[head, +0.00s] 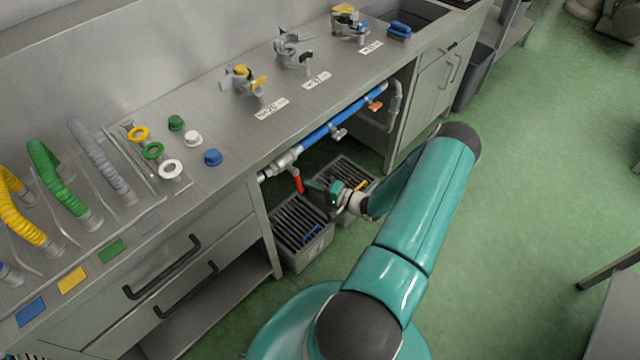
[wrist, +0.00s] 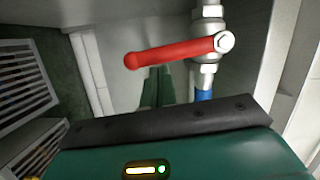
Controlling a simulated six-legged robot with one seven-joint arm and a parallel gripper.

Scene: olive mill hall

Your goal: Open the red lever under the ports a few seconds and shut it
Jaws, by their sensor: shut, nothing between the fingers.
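The red lever (head: 298,181) sits on a valve at the left end of the pipe under the counter, below the ports. It hangs down, across the pipe's line. In the wrist view the red lever (wrist: 172,52) extends left from its bolt, roughly square to the pipe. My gripper (head: 312,185) is just right of the lever in the head view. In the wrist view the fingers of my gripper (wrist: 157,85) are together and empty, with their tips by the lever's middle. The lever partly covers the tips; I cannot tell whether they touch.
A blue pipe (head: 345,117) runs right from the valve, with an orange handle (head: 374,105) further along. Two slatted grey crates stand below, the nearer crate (head: 303,254) beside a drawer cabinet (head: 190,262). Ports with taps (head: 243,80) line the counter above. The green floor at right is open.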

